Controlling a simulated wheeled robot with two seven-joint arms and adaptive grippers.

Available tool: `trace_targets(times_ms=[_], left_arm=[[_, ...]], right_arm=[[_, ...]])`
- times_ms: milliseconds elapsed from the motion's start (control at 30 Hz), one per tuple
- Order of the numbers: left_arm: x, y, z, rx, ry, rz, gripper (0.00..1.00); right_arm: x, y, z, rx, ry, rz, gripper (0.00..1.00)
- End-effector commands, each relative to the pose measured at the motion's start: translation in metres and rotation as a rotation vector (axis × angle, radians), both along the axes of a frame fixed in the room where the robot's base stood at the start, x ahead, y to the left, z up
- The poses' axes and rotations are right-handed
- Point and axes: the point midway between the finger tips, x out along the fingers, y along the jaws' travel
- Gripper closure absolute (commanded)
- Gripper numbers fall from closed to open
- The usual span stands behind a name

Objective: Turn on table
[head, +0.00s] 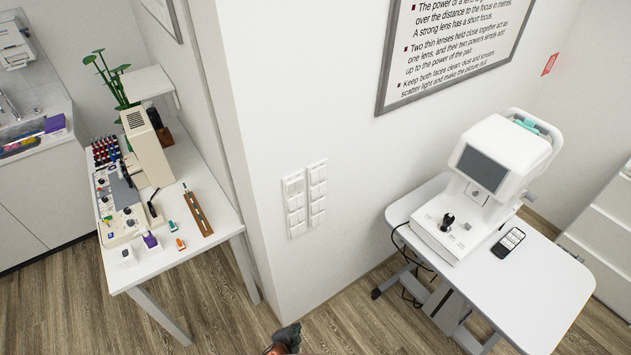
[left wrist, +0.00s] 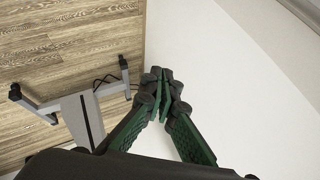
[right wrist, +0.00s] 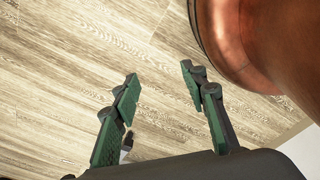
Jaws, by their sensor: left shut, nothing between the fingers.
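A white instrument table (head: 545,290) with rounded corners stands at the right of the head view, on a grey column with castored feet. Its foot and column (left wrist: 78,112) also show in the left wrist view. My left gripper (head: 285,338) is at the bottom middle of the head view, apart from the table and left of it. In the left wrist view (left wrist: 163,84) its fingers are closed together with nothing between them. My right gripper (right wrist: 160,73) is open and empty above the wooden floor; it is not in the head view. I cannot make out a power switch on the table.
A white instrument with a grey screen (head: 485,165) and a dark handheld remote (head: 508,242) are on that table. Wall switches (head: 305,198) are on the white corner. A second table (head: 215,225) with lenses and apparatus stands left. Cables hang under the instrument table.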

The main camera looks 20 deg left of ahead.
Motion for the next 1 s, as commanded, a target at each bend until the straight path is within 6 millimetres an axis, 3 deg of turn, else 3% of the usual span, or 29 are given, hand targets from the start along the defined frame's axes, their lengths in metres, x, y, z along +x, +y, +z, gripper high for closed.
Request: trace_targets(times_ms=[33, 100, 167, 200, 300, 400, 500, 600, 700, 1000], left_arm=[[0.034, -0.012, 0.066, 0.044, -0.086, -0.046, 1.00], [0.069, -0.026, 0.142, 0.118, -0.195, -0.101, 1.00], [0.094, -0.035, 0.209, 0.182, -0.287, -0.135, 1.00], [0.107, -0.040, 0.254, 0.227, -0.346, -0.153, 1.00], [0.127, -0.047, 0.359, 0.335, -0.480, -0.173, 1.00], [0.134, -0.049, 0.446, 0.424, -0.587, -0.170, 1.00], [0.133, -0.048, 0.507, 0.490, -0.661, -0.158, 1.00], [0.130, -0.047, 0.542, 0.531, -0.702, -0.147, 1.00], [0.128, -0.046, 0.556, 0.548, -0.720, -0.142, 1.00], [0.129, -0.046, 0.556, 0.550, -0.721, -0.142, 1.00]], right_arm=[[-0.002, 0.000, 0.020, 0.000, 0.001, -0.001, 0.60], [-0.006, 0.000, 0.034, 0.000, 0.006, -0.003, 0.60], [-0.010, 0.000, 0.046, -0.001, 0.011, -0.005, 0.60], [-0.013, 0.000, 0.054, -0.001, 0.013, -0.005, 0.60], [-0.016, 0.000, 0.071, -0.001, 0.017, -0.007, 0.60], [-0.015, 0.001, 0.085, 0.000, 0.015, -0.007, 0.60], [-0.012, 0.002, 0.093, 0.001, 0.012, -0.007, 0.60], [-0.009, 0.003, 0.098, 0.003, 0.007, -0.007, 0.60], [-0.005, 0.004, 0.099, 0.004, 0.003, -0.007, 0.60], [-0.003, 0.005, 0.098, 0.005, 0.000, -0.006, 0.60]])
